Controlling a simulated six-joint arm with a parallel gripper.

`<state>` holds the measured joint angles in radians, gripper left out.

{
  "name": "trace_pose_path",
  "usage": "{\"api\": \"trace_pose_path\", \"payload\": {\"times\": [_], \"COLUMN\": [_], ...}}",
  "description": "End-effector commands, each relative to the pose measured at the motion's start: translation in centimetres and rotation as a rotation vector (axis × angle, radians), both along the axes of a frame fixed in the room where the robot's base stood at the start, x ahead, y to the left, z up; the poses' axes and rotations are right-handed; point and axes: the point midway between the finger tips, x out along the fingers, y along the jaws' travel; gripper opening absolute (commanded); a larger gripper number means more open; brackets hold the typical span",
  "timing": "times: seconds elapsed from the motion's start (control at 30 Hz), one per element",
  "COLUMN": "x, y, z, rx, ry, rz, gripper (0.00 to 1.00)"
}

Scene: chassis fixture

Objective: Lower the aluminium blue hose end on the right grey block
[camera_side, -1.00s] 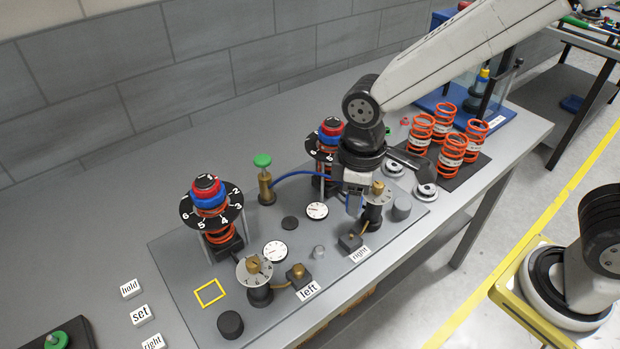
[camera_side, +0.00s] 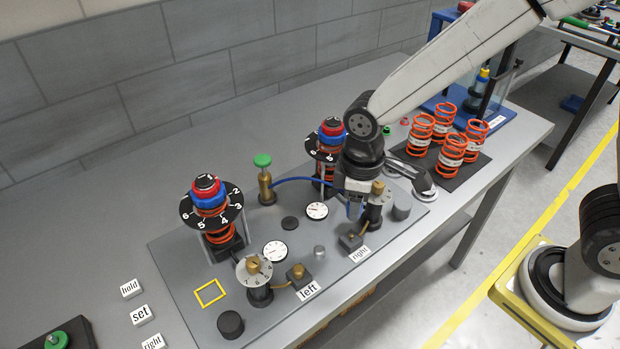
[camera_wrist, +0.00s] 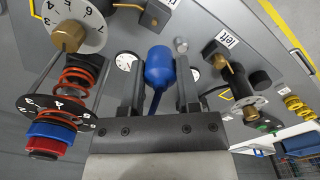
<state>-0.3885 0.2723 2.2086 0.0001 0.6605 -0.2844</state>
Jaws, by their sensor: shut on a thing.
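My gripper (camera_wrist: 160,95) is shut on the blue hose end (camera_wrist: 160,68), a rounded blue piece, in the wrist view. The blue hose (camera_side: 290,180) runs from the brass pump with a green knob (camera_side: 262,160) to my gripper (camera_side: 355,205) in the side view. The right grey block (camera_side: 350,243) sits at the panel's front, behind its "right" label (camera_side: 360,254). My gripper is above and behind that block, beside the right round unit (camera_side: 374,214). The hose end appears apart from the block; the exact gap cannot be told.
The left grey block (camera_side: 299,281) carries a brass fitting. A left spring tower (camera_side: 210,210) and a right one (camera_side: 328,150) stand on the panel. Two gauges (camera_side: 274,250) (camera_side: 317,210) lie between them. Orange springs (camera_side: 452,150) stand at the back right.

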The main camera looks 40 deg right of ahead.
Motion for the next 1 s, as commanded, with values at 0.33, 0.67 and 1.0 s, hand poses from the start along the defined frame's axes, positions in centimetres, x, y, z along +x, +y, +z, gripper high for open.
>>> {"api": "trace_pose_path", "payload": {"times": [0.33,0.67,1.0], "x": [0.3,0.3,0.3], "y": [-0.7,-0.7,-0.7], "z": [-1.6,-2.7,-4.7], "rx": [0.001,-0.001,0.000], "ry": [-0.001,0.001,0.000], "rz": [0.000,0.000,0.000], "gripper": [0.00,0.00,0.00]}}
